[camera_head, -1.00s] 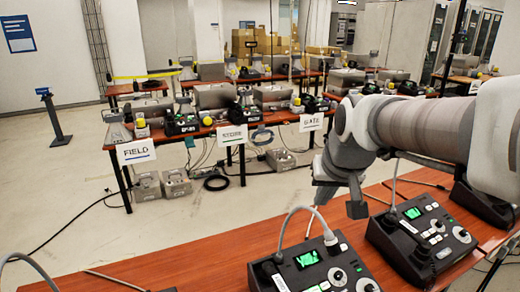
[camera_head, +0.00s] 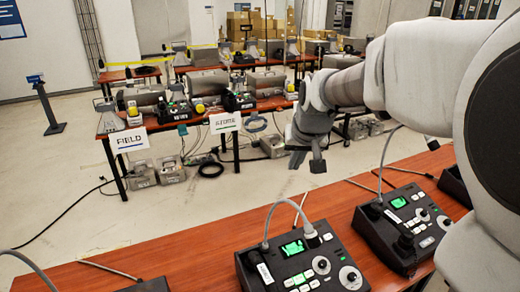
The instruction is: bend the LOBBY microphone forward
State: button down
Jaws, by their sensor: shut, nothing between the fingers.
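Paging consoles stand on the near wooden table, and I cannot read which one is LOBBY. The middle console (camera_head: 330,268) has a lit green screen and a grey gooseneck microphone (camera_head: 268,222) that arches up and curves down to the right. The right console (camera_head: 408,232) also has a green screen, and its gooseneck microphone (camera_head: 383,152) rises and bends to the right, towards my arm. Another gooseneck (camera_head: 32,266) shows at the lower left edge, its console mostly out of view. My gripper (camera_head: 307,163) is shut and empty, above and behind the middle console, apart from the microphones.
The near table (camera_head: 215,245) has bare wood left of the middle console. A far table (camera_head: 262,108) holds several phones and boxes, with a FIELD sign (camera_head: 130,140) hanging on its front. Open floor lies between the tables. Loose cables lie on the near table.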

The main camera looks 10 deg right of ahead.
aim_at(289, 200)
jog(key=p+x, duration=0.1)
jog(key=x, duration=0.9)
jog(key=s+p, duration=0.1)
jog(key=s, duration=0.3)
jog(key=shift+a+f, duration=0.15)
jog(key=shift+f, duration=0.1)
